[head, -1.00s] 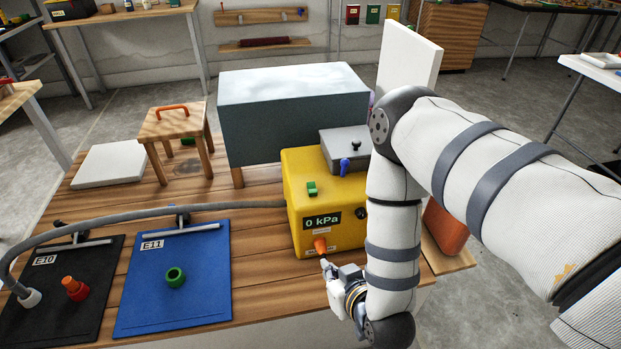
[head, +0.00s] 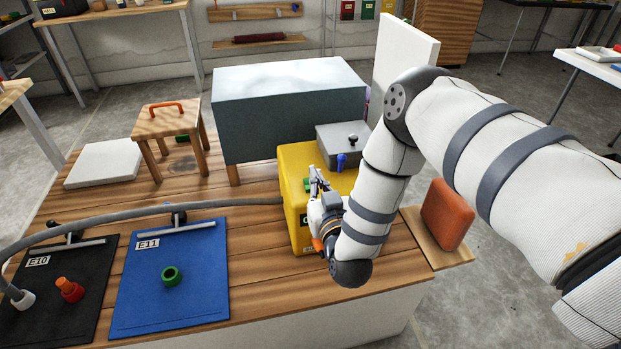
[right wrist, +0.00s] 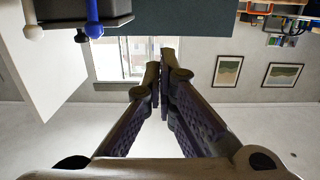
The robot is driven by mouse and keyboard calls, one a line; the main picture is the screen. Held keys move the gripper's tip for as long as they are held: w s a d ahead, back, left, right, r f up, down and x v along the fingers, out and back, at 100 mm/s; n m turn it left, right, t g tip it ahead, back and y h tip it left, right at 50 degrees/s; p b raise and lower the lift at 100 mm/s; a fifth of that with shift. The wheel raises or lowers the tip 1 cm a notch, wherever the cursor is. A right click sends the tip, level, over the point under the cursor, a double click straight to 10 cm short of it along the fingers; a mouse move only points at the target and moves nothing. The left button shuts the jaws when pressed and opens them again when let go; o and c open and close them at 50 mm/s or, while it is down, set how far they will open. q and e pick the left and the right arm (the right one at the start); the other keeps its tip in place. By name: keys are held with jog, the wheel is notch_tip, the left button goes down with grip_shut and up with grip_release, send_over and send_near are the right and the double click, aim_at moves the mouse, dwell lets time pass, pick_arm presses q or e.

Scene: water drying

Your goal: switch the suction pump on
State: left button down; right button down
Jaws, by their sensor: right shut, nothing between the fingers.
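The suction pump is a yellow box (head: 293,165) on the wooden bench, with a green switch (head: 306,185) on its upper face. My right gripper (head: 317,172) is in front of the pump, its fingertips close beside the green switch; I cannot tell whether they touch it. Its fingers are shut with nothing between them, as the right wrist view (right wrist: 161,68) also shows. The gripper and forearm hide most of the display and part of the orange knob. My left gripper is not in view.
A grey box with a blue-knobbed valve (head: 342,160) stands behind the pump. A grey hose (head: 130,212) runs left from the pump. A blue mat (head: 200,285) and a black mat (head: 85,315) lie left. An orange block (head: 447,214) is right of my forearm.

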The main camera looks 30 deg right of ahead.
jog(key=x, duration=0.3)
jog(key=shift+w+d+f, duration=0.1)
jog(key=shift+w+f, duration=0.15)
jog(key=shift+w, duration=0.15)
jog(key=f, duration=0.1)
jog(key=w+f+b, duration=0.1)
jog(key=shift+d+f, duration=0.1)
jog(key=shift+f, duration=0.15)
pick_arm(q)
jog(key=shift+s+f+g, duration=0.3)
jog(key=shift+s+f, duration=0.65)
pick_arm(e)
jog(key=shift+w+f, duration=0.2)
jog(key=shift+f, duration=0.35)
